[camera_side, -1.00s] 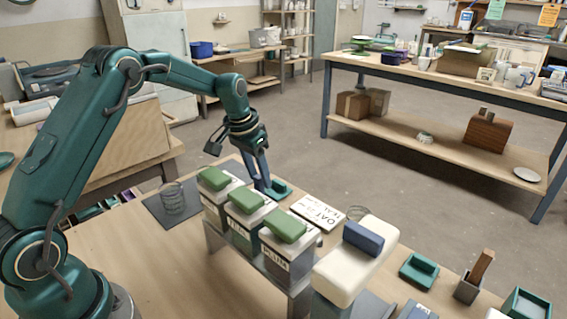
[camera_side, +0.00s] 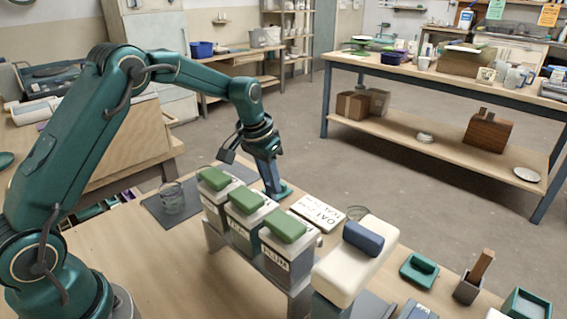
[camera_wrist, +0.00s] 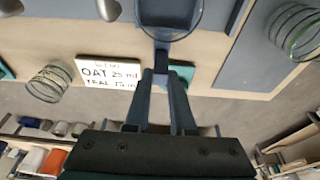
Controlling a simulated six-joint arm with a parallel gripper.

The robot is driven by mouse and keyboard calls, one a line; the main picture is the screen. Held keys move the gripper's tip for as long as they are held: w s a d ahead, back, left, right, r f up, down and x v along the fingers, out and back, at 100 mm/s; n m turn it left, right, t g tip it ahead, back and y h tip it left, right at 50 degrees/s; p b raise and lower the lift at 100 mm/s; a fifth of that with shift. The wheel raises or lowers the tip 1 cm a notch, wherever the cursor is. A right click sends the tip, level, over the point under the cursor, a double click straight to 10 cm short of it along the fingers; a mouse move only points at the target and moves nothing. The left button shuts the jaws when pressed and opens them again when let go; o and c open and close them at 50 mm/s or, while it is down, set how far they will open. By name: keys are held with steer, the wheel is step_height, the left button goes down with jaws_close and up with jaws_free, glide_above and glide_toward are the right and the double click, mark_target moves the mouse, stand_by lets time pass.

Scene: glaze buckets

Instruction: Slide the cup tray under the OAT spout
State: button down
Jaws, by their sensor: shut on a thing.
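My gripper (camera_side: 273,188) is low at the far side of the table, behind the bucket row. In the wrist view its fingers (camera_wrist: 168,78) are closed on the upright handle (camera_wrist: 160,58) of the dark cup tray (camera_wrist: 166,43). A clear round cup (camera_wrist: 170,22) sits on the tray. The tray is hidden behind the buckets in the side view. Three green-lidded glaze buckets (camera_side: 245,235) stand on a metal stand; the nearest reads PLUM, the farthest label is unclear. A metal spout (camera_wrist: 110,9) shows left of the tray; I cannot tell whose it is.
A card (camera_wrist: 108,75) reads OAT 25 ml and TEAL, second amount partly cut. A teal block (camera_wrist: 182,72) lies beside the fingers. A glass (camera_side: 172,198) stands on a grey mat (camera_side: 160,212); another glass (camera_wrist: 48,82) is left of the card. A cream block (camera_side: 340,275) stands near the buckets.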

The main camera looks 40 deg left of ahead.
steer(key=shift+d, duration=2)
steer(key=c, duration=0.8)
jaws_free()
steer(key=shift+c, duration=0.2)
steer(key=w+v, duration=0.1)
steer(key=v, duration=0.5)
steer(key=shift+w+r, duration=0.25)
steer(key=shift+r, duration=0.35)
steer(key=shift+r, duration=0.1)
